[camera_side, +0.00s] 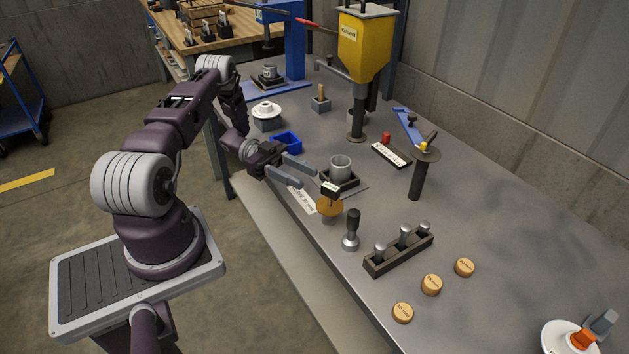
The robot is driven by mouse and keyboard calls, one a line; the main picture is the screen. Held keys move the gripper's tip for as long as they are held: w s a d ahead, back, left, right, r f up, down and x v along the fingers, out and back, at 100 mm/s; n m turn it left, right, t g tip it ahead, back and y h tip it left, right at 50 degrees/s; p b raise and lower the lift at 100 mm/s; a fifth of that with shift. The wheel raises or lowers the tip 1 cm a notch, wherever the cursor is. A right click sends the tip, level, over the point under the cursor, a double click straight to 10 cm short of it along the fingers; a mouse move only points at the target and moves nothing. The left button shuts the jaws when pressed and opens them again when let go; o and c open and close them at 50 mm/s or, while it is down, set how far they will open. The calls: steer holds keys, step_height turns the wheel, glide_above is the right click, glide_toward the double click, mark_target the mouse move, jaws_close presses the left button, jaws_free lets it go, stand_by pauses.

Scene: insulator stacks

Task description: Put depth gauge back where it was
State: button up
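A small tool with a white-and-black head (330,189) over an orange disc (329,206) stands near the bench's front edge; it may be the depth gauge, but I cannot tell for sure. My gripper (314,177) is just left of and behind it, with its two grey fingers spread and nothing visible between them. A glass-like cup (341,167) sits in a dark square holder (343,184) right beyond the fingertips. A white printed card (301,200) lies on the bench below the fingers; its text is too small to read.
A black-handled tamper (352,228) and a dark rack (398,254) with metal pieces stand in front. Three wooden discs (431,285) lie nearby. A blue bin (286,142) is behind my gripper. A yellow hopper (364,47) and a black post (417,180) rise farther right.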

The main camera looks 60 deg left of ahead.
steer(key=w+a+r+n+t+y, duration=0.1)
steer(key=w+r+t+y, duration=0.3)
steer(key=w+r, duration=0.5)
steer(key=w+r+n+t+y, duration=0.1)
steer(key=w+r+y, duration=0.55)
steer(key=w, duration=0.45)
step_height(320, 180, up, 13)
steer(key=s+d+n+t+y, duration=0.1)
steer(key=n+y, duration=0.4)
steer(key=y, duration=0.2)
steer(key=s+d+r+n+g+y, duration=0.1)
steer(key=s+d+r+n, duration=0.15)
steer(key=s, duration=0.45)
steer(key=s+d+r+n+g+y, duration=0.1)
steer(key=s+d+n+y, duration=0.15)
steer(key=s, duration=0.45)
steer(key=s+d+f+g+h, duration=0.1)
steer(key=s+d+f, duration=0.1)
steer(key=s+d, duration=0.2)
steer(key=s+d+f+n+g+h, duration=0.1)
steer(key=s+d, duration=0.3)
steer(key=s, duration=0.6)
steer(key=s+d+f+g+h, duration=0.2)
steer(key=s+d+f+g, duration=0.1)
steer(key=s, duration=0.5)
steer(key=shift+d+f, duration=0.2)
steer(key=shift+d, duration=0.7)
